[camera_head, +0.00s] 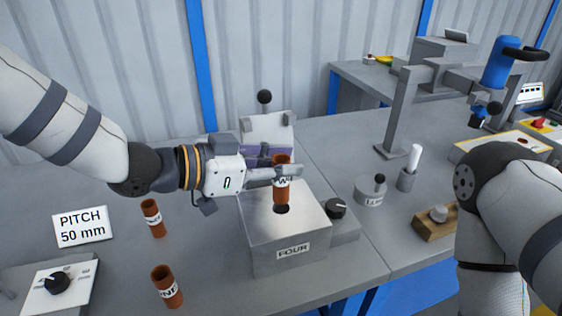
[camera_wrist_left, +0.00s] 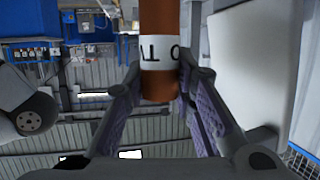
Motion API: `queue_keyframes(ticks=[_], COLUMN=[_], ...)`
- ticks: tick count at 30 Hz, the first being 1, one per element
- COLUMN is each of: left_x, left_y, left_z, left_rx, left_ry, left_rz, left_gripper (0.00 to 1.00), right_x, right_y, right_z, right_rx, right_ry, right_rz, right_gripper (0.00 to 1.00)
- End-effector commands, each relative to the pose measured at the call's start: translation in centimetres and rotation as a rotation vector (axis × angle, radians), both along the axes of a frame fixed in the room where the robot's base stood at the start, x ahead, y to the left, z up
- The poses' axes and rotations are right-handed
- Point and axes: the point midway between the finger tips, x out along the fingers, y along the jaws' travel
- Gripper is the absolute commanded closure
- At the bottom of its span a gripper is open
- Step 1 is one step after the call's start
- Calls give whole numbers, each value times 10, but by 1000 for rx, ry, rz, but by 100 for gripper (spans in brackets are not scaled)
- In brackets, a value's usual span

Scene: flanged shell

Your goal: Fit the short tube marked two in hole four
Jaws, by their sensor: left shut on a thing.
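My left gripper (camera_head: 286,173) is shut on a short copper-brown tube (camera_head: 281,191) with a white band marked TWO. The tube is about upright above the grey block marked FOUR (camera_head: 292,250). Its lower end is over the dark round hole (camera_head: 282,210) in the block's top, and part of the hole shows below it. I cannot tell the exact gap. In the left wrist view the tube (camera_wrist_left: 160,80) is between the two finger pads (camera_wrist_left: 160,100). My right arm is at the right edge; its gripper is out of view.
Two other brown tubes stand on the table left of the block, a near one (camera_head: 167,287) and a farther one (camera_head: 152,218). A dark knob (camera_head: 336,208) is beside the block. A PITCH 50 mm sign (camera_head: 81,228) is at left. A grey fixture (camera_head: 267,130) stands behind.

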Motion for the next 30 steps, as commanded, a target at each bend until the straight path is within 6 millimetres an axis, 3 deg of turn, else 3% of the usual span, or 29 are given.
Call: queue_keyframes(ticks=[30], left_x=[0], left_y=[0], left_z=[-3], left_rx=[0], left_ry=[-2], left_rz=[-1], left_gripper=[100], right_x=[3], right_y=[0], right_z=[2], right_rx=[0], right_ry=[-9], right_rz=[0], right_gripper=[60])
